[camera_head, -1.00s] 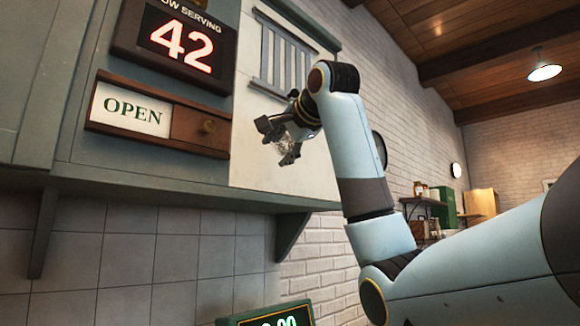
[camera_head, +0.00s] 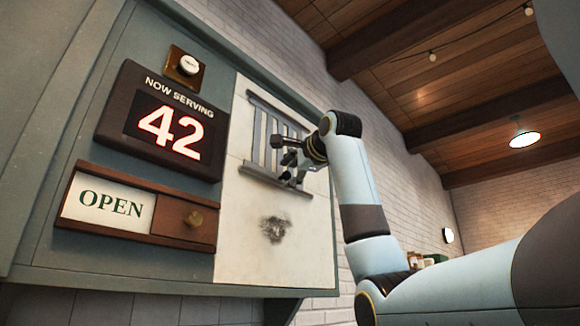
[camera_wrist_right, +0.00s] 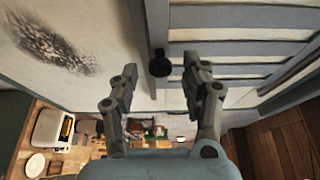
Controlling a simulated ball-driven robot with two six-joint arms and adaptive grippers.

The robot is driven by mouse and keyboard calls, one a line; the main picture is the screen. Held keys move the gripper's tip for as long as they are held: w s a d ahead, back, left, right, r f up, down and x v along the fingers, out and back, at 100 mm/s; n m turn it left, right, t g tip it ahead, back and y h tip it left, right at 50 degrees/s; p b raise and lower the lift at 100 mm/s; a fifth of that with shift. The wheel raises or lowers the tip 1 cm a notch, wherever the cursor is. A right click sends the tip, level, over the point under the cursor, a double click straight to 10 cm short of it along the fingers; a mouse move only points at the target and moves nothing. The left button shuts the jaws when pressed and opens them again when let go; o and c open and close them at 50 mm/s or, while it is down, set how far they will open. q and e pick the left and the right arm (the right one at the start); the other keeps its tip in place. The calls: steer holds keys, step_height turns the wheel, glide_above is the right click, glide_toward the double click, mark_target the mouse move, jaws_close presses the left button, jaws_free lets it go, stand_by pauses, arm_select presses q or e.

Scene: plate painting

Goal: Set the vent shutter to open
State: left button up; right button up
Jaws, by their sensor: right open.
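The vent shutter (camera_head: 258,135) is a grey slatted panel between two rails on the white board, right of the number display. Pale strips show between its slats. In the right wrist view its slats (camera_wrist_right: 235,48) fill the upper right, and a dark round knob (camera_wrist_right: 159,64) stands at its edge. My right gripper (camera_head: 287,157) is in front of the vent's lower right part and hides some of it. In the wrist view my right gripper (camera_wrist_right: 162,88) is open, with the knob between and just beyond its fingertips. Whether it touches is unclear. My left gripper is out of view.
Left of the vent are the red "42" display (camera_head: 168,125), a button (camera_head: 188,65) and a wooden slider (camera_head: 185,220) beside an "OPEN" sign (camera_head: 105,205). A dark smudge (camera_head: 275,230) marks the board. The brick wall (camera_head: 425,190) is at right.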

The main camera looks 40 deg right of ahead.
steer(key=shift+w+d, duration=0.1)
steer(key=shift+w, duration=0.25)
jaws_close()
